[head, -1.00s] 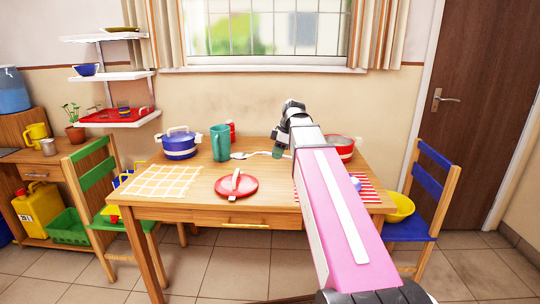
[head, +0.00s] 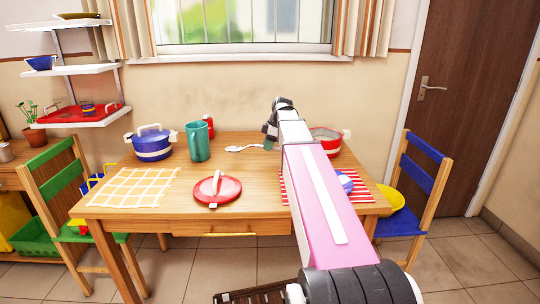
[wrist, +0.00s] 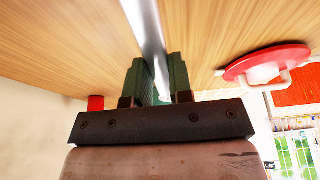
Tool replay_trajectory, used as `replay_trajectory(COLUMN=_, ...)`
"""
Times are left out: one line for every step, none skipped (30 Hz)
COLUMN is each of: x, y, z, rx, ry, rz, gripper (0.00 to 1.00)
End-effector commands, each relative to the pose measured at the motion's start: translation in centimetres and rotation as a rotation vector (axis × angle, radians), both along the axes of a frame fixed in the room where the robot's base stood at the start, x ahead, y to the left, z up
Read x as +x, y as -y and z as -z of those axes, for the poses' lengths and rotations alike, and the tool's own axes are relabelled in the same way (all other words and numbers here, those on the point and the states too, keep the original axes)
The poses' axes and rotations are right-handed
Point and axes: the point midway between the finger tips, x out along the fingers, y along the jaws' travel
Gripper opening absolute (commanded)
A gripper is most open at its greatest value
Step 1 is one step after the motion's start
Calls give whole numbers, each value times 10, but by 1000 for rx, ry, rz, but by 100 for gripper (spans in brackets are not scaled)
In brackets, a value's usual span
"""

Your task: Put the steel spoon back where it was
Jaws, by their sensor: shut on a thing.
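The steel spoon (head: 236,149) shows in the head view near the back of the table, right of the green cup, with its bowl to the left. My gripper (head: 270,144) is at the right end of its handle. In the wrist view the green fingers of my gripper (wrist: 158,82) are shut on the spoon's steel handle (wrist: 146,28), which runs up out of the picture. The spoon's bowl is out of the wrist view. I cannot tell whether the spoon touches the table.
On the table (head: 255,218) are a blue pot (head: 152,147), a green cup (head: 198,142), a red bottle (head: 209,125) and a red lid (head: 217,190). A red pan (head: 325,143) stands right of my arm. White shelves (head: 75,71) hang at left. Chairs flank the table.

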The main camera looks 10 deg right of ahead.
Motion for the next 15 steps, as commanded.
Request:
replay_trajectory(x=8, y=6, z=5, rx=0, ry=-1, rz=1, gripper=0)
replay_trajectory(x=11, y=8, z=7, rx=0, ry=-1, rz=0, gripper=0)
replay_trajectory(x=14, y=10, z=10, rx=0, ry=-1, rz=0, gripper=0)
replay_trajectory(x=15, y=12, z=11, rx=0, ry=-1, rz=-1, gripper=0)
replay_trajectory(x=16, y=13, z=12, rx=0, ry=0, rz=-1, gripper=0)
replay_trajectory(x=17, y=14, z=13, rx=0, ry=0, rz=-1, gripper=0)
replay_trajectory(x=17, y=15, z=14, rx=0, ry=0, rz=-1, gripper=0)
replay_trajectory(x=17, y=15, z=15, rx=0, ry=0, rz=-1, gripper=0)
replay_trajectory(x=17, y=15, z=16, rx=0, ry=0, rz=-1, gripper=0)
replay_trajectory(x=17, y=15, z=18, rx=0, ry=-1, rz=-1, gripper=0)
replay_trajectory(x=17, y=15, z=21, rx=0, ry=-1, rz=-1, gripper=0)
replay_trajectory(x=17, y=15, z=25, rx=0, ry=-1, rz=0, gripper=0)
replay_trajectory(x=16, y=15, z=29, rx=0, ry=-2, rz=-1, gripper=0)
replay_trajectory(x=16, y=15, z=33, rx=0, ry=-2, rz=-1, gripper=0)
replay_trajectory(x=16, y=15, z=38, rx=0, ry=-2, rz=-1, gripper=0)
